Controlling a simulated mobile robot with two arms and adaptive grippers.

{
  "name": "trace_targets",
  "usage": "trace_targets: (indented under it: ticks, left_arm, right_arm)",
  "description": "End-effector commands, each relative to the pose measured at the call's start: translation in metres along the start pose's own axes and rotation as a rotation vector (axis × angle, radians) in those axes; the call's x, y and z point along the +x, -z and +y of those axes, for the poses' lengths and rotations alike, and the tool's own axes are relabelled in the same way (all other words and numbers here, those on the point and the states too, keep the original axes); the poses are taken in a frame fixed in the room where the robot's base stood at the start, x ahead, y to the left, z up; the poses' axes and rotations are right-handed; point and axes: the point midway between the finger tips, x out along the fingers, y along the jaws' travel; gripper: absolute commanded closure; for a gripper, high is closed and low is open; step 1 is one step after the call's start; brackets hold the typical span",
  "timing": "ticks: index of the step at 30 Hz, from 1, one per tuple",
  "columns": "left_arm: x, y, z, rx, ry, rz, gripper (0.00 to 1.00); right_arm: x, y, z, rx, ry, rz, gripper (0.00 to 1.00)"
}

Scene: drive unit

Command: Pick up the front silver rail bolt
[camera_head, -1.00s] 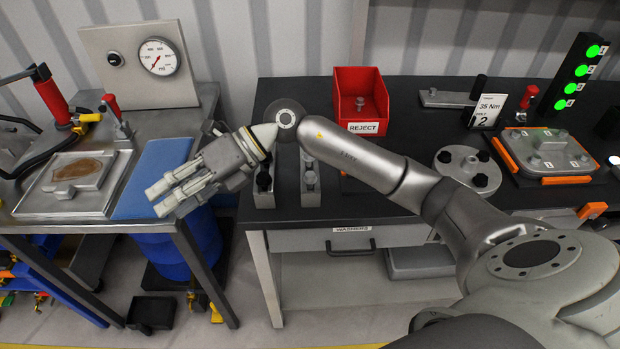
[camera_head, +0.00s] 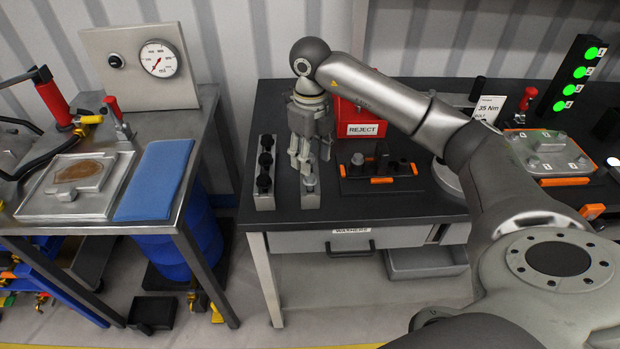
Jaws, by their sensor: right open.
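The front silver rail bolt (camera_head: 309,182) stands near the front end of the right-hand rail (camera_head: 310,201) on the black bench. My right gripper (camera_head: 306,163) points down just above and behind this bolt. Its fingers are open and apart, with nothing seen between them. The fingers hide the back part of this rail and anything on it. I cannot tell whether a fingertip touches the front bolt. My left gripper is not in view.
A rail with several black bolts (camera_head: 264,180) stands close on the left. A dark tool tray with orange clips (camera_head: 381,181) lies close on the right. The red REJECT bin (camera_head: 362,118) is behind. The bench's front left corner is clear.

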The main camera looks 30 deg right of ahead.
Motion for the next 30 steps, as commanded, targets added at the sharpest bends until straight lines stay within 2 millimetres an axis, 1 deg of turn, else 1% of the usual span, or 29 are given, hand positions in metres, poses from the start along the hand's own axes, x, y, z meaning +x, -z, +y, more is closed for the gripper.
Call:
trace_targets:
  ticks: [4, 7, 11, 12, 15, 18, 24, 30]
  left_arm:
    - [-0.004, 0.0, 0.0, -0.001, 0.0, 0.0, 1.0]
    - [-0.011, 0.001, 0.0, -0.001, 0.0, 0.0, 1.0]
    - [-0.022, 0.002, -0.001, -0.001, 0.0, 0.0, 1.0]
    - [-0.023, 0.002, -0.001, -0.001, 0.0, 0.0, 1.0]
    - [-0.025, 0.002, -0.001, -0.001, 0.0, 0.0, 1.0]
    - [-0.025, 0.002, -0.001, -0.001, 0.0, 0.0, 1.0]
    - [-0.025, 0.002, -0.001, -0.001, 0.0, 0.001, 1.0]
    - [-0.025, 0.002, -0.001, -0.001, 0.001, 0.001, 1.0]
  right_arm:
    - [0.009, 0.0, 0.001, -0.001, -0.002, 0.001, 0.54]
    - [0.018, 0.0, 0.001, -0.001, -0.002, 0.004, 0.54]
    - [0.036, -0.001, 0.001, -0.002, -0.003, 0.005, 0.54]
    - [0.043, -0.001, 0.001, -0.002, -0.004, 0.004, 0.54]
    - [0.055, -0.001, 0.0, 0.0, -0.003, 0.002, 0.54]
    - [0.059, -0.002, 0.0, -0.001, -0.002, 0.0, 0.54]
    - [0.06, -0.002, 0.0, -0.001, -0.002, -0.001, 0.54]
    - [0.06, -0.002, 0.0, -0.001, -0.002, -0.001, 0.8]
